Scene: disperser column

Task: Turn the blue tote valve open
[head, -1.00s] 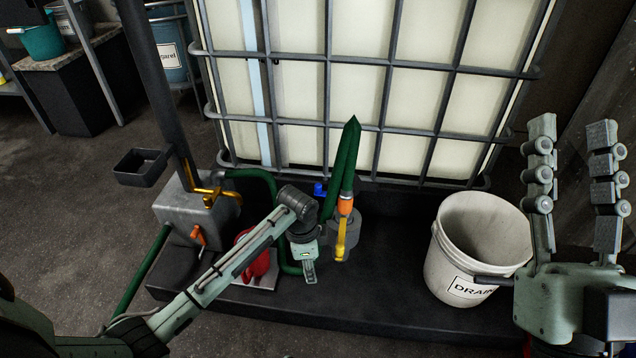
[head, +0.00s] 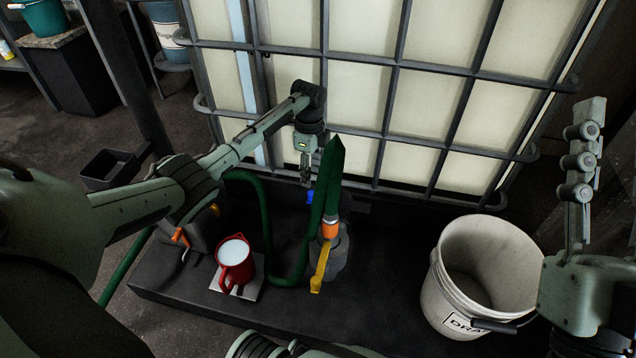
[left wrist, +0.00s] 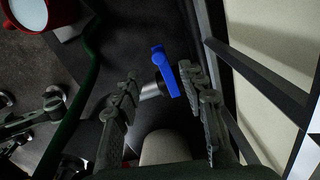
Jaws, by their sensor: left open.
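The blue tote valve handle (head: 310,197) sits low at the front of the caged tote (head: 350,95), partly hidden by my left gripper and the green hose. My left gripper (head: 306,180) points down just above it, in front of the cage. In the left wrist view the blue handle (left wrist: 178,72) is a flat bar with a bent end on a pale stem. The open fingers of my left gripper (left wrist: 160,85) stand to either side, the right finger close to the handle; contact cannot be told. My right gripper (head: 582,135) is raised at the right, seen edge-on, with nothing visible in it.
A green hose (head: 326,190) rises beside my left gripper to a peak above an orange coupling (head: 330,229) and yellow lever (head: 320,268). A red jug (head: 234,262) of white liquid stands left. A white drain bucket (head: 440,285) stands right. Cage bars are close behind.

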